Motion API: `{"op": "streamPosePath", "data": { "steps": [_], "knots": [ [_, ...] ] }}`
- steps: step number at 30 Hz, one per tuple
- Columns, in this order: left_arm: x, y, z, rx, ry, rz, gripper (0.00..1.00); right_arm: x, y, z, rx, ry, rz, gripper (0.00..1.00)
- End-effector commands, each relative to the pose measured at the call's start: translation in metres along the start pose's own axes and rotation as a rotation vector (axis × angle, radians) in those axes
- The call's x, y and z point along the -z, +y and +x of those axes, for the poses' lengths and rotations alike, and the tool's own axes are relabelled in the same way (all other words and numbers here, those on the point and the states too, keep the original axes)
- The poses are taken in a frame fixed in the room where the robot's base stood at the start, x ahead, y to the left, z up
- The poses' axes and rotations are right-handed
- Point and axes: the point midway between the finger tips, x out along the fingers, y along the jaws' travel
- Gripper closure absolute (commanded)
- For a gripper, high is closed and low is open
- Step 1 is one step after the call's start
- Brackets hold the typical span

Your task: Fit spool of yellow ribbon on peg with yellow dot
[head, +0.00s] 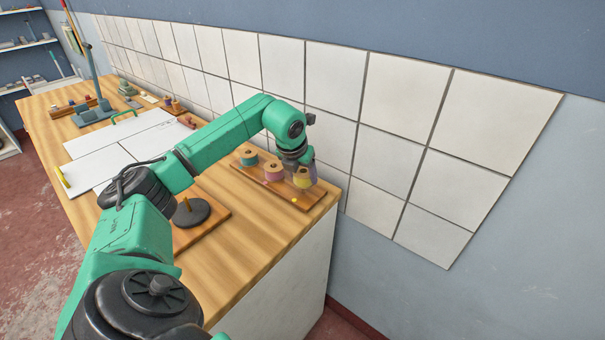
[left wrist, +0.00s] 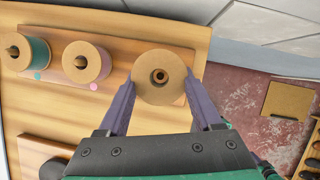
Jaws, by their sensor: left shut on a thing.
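The spool of yellow ribbon (head: 303,181) is at the right end of a wooden peg board (head: 315,193) in the head view. My left gripper (head: 301,171) is shut on it from above. In the left wrist view the spool's tan top face (left wrist: 144,91) lies between the two purple fingers. A brownish round shape shows inside its dark centre hole; I cannot tell how far the spool is down on a peg. The yellow dot (head: 295,199) shows on the board just in front of the spool. My right gripper is not in view.
A pink spool (left wrist: 87,62) and a teal spool (left wrist: 32,53) sit on pegs beside it, with pink and teal dots. A dark disc with an upright peg (head: 190,212) stands nearer. The tiled wall (head: 335,135) is close behind; the table's edge is to the right.

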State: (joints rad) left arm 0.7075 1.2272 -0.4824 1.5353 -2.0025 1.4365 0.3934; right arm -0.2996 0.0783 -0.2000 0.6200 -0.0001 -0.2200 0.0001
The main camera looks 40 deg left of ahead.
Motion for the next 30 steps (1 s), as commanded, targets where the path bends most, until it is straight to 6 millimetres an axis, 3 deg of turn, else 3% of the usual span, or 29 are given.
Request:
{"op": "streamPosePath", "data": {
  "steps": [30],
  "knots": [
    [0.008,0.000,0.019,0.000,-0.001,0.000,0.97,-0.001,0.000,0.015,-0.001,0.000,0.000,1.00]
  ]
}}
